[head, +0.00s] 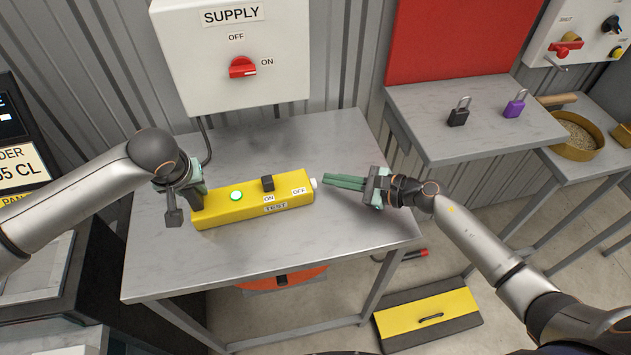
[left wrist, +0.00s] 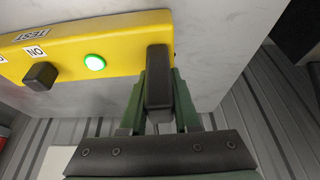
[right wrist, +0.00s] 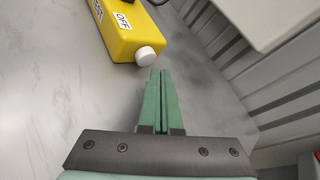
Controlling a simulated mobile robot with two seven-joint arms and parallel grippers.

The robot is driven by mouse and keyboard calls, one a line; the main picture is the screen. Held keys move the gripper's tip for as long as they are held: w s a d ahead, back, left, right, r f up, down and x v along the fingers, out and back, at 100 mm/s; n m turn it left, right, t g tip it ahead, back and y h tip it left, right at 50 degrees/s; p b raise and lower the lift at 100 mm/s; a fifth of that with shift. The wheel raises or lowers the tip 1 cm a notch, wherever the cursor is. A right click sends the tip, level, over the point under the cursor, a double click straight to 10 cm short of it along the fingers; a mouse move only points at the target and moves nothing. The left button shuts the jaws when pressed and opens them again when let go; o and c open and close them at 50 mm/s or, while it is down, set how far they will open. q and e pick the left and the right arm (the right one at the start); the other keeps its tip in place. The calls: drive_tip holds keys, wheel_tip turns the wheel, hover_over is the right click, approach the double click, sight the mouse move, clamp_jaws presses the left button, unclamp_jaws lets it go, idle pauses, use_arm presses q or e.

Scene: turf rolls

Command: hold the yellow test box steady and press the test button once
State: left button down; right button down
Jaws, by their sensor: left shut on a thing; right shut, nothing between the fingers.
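The yellow test box (head: 235,212) lies on the grey table, with a lit green lamp (head: 236,195) and a black switch (head: 267,183) by the ON label. A white button (head: 314,183) is on its right end. My left gripper (head: 197,196) is shut on the black handle (left wrist: 158,85) at the box's left end. My right gripper (head: 327,181) is shut and empty, its fingertips just right of the button. In the right wrist view the button (right wrist: 146,56) is close ahead of the fingertips (right wrist: 160,72), with a small gap seemingly between them.
A SUPPLY panel (head: 235,90) with a red switch (head: 243,67) is on the wall behind the table (head: 170,270). A side shelf (head: 485,135) at right holds a black padlock (head: 459,112) and a purple padlock (head: 515,104). The tabletop around the box is clear.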

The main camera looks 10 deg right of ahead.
use_arm(q)
drive_tip(key=shift+s+f, duration=0.25)
drive_tip(key=shift+f, duration=0.1)
use_arm(e)
drive_tip(key=shift+a, duration=0.1)
drive_tip(key=shift+a, duration=0.35)
drive_tip(key=shift+s+a, duration=0.1)
drive_tip(key=shift+a, duration=0.6)
idle(0.8)
drive_tip(key=shift+d, duration=1.1)
drive_tip(key=shift+d, duration=0.1)
drive_tip(key=shift+w+d, duration=0.15)
drive_tip(key=shift+d, duration=1.05)
drive_tip(key=shift+w+d, duration=0.1)
drive_tip(key=shift+d, duration=1.1)
